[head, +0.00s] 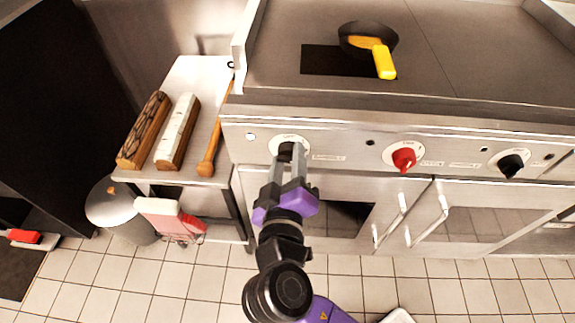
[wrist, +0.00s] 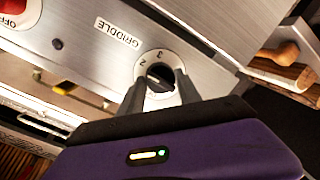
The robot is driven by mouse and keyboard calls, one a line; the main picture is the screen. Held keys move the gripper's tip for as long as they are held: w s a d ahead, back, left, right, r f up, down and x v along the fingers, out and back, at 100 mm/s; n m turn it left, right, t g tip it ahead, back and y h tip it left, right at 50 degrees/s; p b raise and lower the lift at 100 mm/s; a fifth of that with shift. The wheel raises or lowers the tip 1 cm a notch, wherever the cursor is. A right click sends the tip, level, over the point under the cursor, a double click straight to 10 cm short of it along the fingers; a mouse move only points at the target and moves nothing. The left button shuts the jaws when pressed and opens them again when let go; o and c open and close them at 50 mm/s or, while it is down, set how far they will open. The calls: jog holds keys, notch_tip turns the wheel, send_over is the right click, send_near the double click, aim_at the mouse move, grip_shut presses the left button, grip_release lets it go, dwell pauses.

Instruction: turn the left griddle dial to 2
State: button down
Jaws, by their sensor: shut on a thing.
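The left griddle dial (head: 287,148) is a black knob on a white round plate at the left end of the stove's front panel. My gripper (head: 290,158) reaches up to it, and its fingers cover most of the knob in the head view. In the wrist view the dial (wrist: 158,76) sits between the two fingertips (wrist: 160,90), one on each side of the knob. The fingers are shut on it. The plate's numbers, including 2 and 3, show around the knob. I cannot tell for sure which number the knob points at. The label GRIDDLE (wrist: 118,32) is beside it.
A red dial (head: 404,158) and another black dial (head: 512,164) are further right on the panel. A black pan (head: 352,32) with a yellow handle is on the griddle top. A side table (head: 197,75) at left holds two logs and a wooden tool.

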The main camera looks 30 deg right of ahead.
jog(key=shift+f+m+b, duration=0.15)
jog(key=shift+m+b, duration=0.25)
jog(key=shift+m, duration=0.2)
jog(key=c, duration=0.8)
grip_release()
jog(key=shift+c, duration=0.2)
jog(key=v, duration=0.8)
jog(key=shift+d, duration=0.1)
